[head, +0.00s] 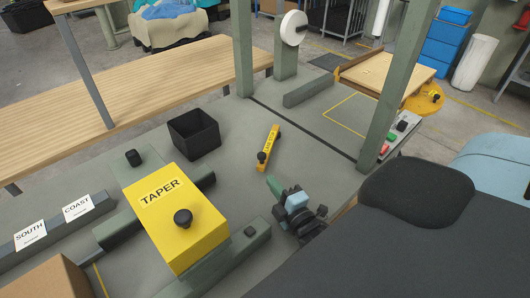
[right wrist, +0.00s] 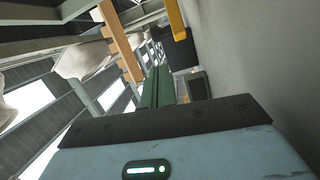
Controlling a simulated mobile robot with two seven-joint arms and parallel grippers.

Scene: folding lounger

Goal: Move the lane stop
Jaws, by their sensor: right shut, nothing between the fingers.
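The lane stop appears to be the narrow yellow bar (head: 269,146) with dark lettering and a dark knob at its near end. It lies on the grey-green bench top (head: 232,168) in the head view; its lettering is too small to read. My right gripper (head: 273,184) is just nearer than the bar's knob end, apart from it. Its green fingers are shut and empty, and they also show together in the right wrist view (right wrist: 158,75). A yellow piece (right wrist: 177,18) shows at the top of that view; I cannot tell which thing it is. My left gripper is not in view.
A yellow TAPER box (head: 178,222) with a black knob stands left of my right gripper. An open black bin (head: 194,133) stands behind it. Green posts (head: 243,50) and (head: 394,90) rise from the bench. The bench around the yellow bar is mostly clear.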

